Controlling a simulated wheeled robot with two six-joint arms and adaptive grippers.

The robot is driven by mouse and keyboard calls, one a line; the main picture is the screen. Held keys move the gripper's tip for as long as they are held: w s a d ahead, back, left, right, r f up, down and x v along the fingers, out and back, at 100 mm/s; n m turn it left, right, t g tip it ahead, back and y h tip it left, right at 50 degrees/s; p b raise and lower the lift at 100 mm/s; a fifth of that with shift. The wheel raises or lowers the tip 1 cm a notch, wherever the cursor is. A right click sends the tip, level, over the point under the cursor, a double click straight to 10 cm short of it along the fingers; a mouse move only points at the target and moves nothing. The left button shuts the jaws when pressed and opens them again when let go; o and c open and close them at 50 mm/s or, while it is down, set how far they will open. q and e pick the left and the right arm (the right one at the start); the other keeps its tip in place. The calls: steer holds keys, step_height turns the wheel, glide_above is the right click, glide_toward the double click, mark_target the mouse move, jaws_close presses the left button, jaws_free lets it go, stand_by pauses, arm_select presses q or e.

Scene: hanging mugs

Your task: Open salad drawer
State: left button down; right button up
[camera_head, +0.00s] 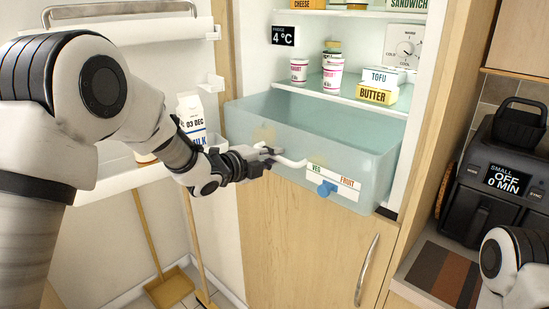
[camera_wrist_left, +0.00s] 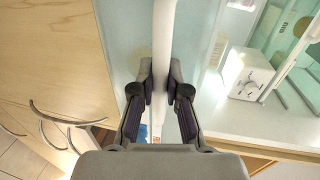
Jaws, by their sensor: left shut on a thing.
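The salad drawer (camera_head: 370,160) is a translucent pale blue-green bin low in the open fridge. It juts out over the wooden cabinet front below, and its open top shows. Faint blurred shapes show through its front. A white bar handle (camera_head: 292,162) runs across the front; it also shows upright in the left wrist view (camera_wrist_left: 163,35). My left gripper (camera_head: 270,156) is shut on this handle, with one finger on each side of the bar in the left wrist view (camera_wrist_left: 160,85). Part of my right arm shows at the lower right; its gripper is out of view.
A VEG/FRUIT label with a blue slider (camera_head: 327,188) is on the drawer front. Above, a glass shelf holds butter (camera_head: 377,94), tofu and pots (camera_head: 332,76). The open fridge door at left holds a milk carton (camera_head: 191,117). A black appliance (camera_head: 508,165) stands right.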

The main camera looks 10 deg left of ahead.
arm_select(q)
steer(key=shift+f, duration=0.1)
steer(key=c, duration=1.2)
jaws_free()
steer(key=shift+o, duration=0.2)
steer(key=v, duration=1.2)
steer(key=shift+w, duration=0.1)
steer(key=shift+f, duration=0.1)
